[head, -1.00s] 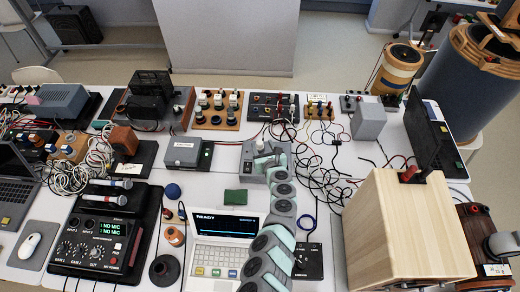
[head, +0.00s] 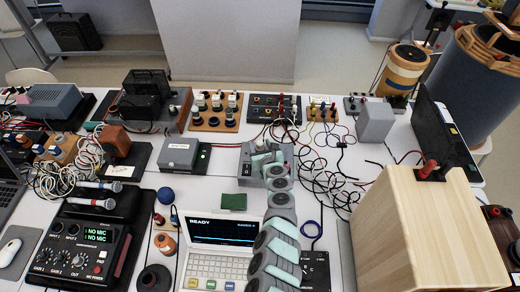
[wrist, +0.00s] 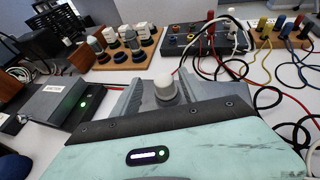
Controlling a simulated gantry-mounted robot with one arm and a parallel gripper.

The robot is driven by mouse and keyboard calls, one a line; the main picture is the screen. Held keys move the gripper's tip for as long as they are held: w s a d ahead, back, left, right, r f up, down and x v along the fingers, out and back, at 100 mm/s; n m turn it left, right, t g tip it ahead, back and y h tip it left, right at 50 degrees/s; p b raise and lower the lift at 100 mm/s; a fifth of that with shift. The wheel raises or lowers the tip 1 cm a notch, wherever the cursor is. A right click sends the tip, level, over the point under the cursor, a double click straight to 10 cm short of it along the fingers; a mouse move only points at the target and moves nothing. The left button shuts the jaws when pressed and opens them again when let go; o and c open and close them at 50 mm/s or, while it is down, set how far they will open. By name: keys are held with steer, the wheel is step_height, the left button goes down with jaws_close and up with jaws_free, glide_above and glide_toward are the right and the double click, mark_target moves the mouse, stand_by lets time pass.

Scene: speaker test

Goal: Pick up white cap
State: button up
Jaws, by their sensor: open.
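A small white cap (wrist: 164,84) with a rounded top stands upright just beyond my gripper in the wrist view. It sits at a grey block, between light grey sloping surfaces. The grey block (head: 246,172) is also in the head view, at mid-table, partly hidden by my arm. My gripper (head: 264,160) is over this block and open. The pale green gripper body fills the lower part of the wrist view. The fingertips are hard to tell from the grey block, and contact with the cap cannot be told.
A wooden board (head: 214,121) with several white and dark knobs stands behind. A grey box (head: 180,153) with a green light is on the left. Loose cables (head: 318,165) lie on the right. A laptop (head: 222,240) and a wooden cabinet (head: 430,232) are nearer.

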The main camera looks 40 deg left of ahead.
mark_target(259, 141)
steer(key=shift+w+a+f+b, duration=0.25)
steer(key=shift+a+f+b, duration=0.2)
steer(key=shift+b, duration=0.25)
steer(key=b+x, duration=0.2)
steer(key=b, duration=0.1)
steer(key=shift+w+a+f, duration=0.15)
steer(key=shift+w, duration=0.25)
steer(key=shift+w+a+b, duration=0.45)
steer(key=shift+a+b, duration=0.05)
steer(key=shift+b, duration=0.15)
jaws_close()
